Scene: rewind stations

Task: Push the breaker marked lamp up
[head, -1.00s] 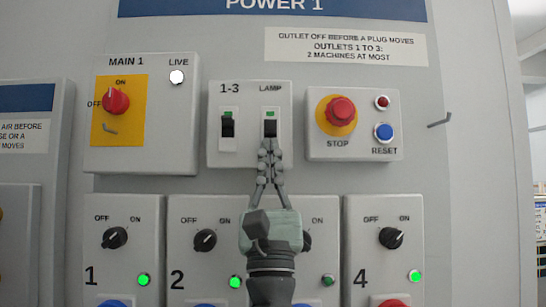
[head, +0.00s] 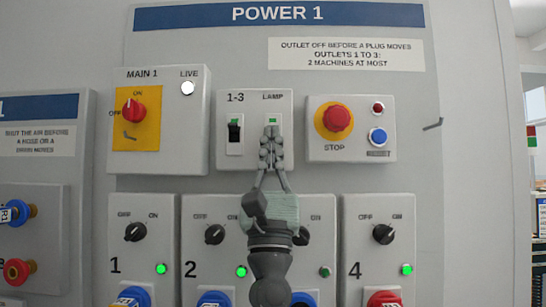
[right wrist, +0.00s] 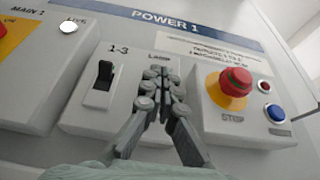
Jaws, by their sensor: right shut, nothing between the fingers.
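The breaker marked LAMP (head: 272,121) is on the right of a pale two-breaker box. A small green patch shows at its top; its lever is hidden behind my fingertips, so I cannot tell its position or whether they touch it. My right gripper (head: 271,138) is shut and empty, pointing up in front of this breaker. In the right wrist view the shut fingers (right wrist: 160,80) lie just below the LAMP label and cover the breaker. My left gripper is not in view.
The 1-3 breaker (head: 234,132), with a black lever, is close on the left. The red STOP button (head: 337,118) and blue RESET button (head: 378,136) are to the right. The red MAIN 1 switch (head: 133,107) is further left. Outlet boxes with knobs (head: 383,234) are below.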

